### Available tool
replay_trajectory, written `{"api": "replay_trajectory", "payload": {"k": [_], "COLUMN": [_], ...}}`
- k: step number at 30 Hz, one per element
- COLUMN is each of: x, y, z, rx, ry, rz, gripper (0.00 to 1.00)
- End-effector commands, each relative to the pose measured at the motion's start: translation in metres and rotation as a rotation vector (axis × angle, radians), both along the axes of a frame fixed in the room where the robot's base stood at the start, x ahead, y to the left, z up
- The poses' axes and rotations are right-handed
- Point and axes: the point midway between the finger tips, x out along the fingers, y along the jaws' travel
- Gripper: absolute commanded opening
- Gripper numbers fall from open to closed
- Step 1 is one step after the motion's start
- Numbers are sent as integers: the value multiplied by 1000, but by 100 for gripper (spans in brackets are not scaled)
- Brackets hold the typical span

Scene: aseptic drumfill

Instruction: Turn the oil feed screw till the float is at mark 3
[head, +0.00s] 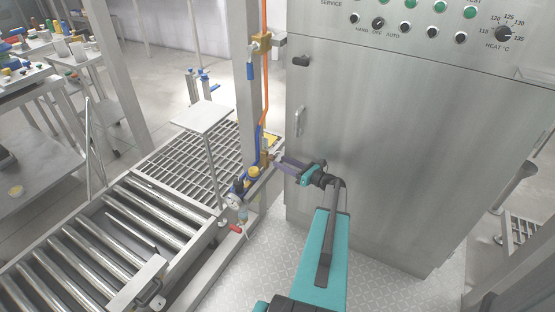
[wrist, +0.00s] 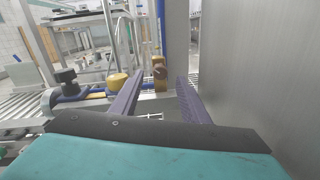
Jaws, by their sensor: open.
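My gripper (head: 284,163) is open and reaches left from the cabinet side toward the pipework; nothing is held. In the wrist view its two purple fingers (wrist: 160,80) stand apart, with a brass block (wrist: 160,73) in line beyond the gap. An air unit on the frame has a yellow cap (head: 254,171) and a black knob (head: 237,186). In the wrist view the yellow cap (wrist: 117,82) is just left of the left finger, and the black knob (wrist: 65,76) is farther left. I cannot make out which part is the oil feed screw, nor the float or its marks.
A steel cabinet (head: 365,150) stands close on the right of my gripper. A roller conveyor (head: 110,225) and a grating (head: 185,155) lie to the left. An upright post (head: 240,90) and an orange hose (head: 264,90) rise behind the air unit. A red-handled valve (head: 236,229) sits low.

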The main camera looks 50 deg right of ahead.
Motion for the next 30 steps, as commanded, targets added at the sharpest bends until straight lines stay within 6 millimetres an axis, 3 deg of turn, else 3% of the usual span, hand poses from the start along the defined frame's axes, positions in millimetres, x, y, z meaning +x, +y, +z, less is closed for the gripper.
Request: {"api": "replay_trajectory", "payload": {"k": [9, 22, 29, 30], "x": [36, 42, 42, 48], "y": [6, 8, 8, -22], "z": [0, 0, 0, -4], "rx": [0, 1, 1, -3], "ry": [0, 0, 1, -1], "rz": [2, 2, 2, 2], "gripper": [42, 42, 3, 0]}}
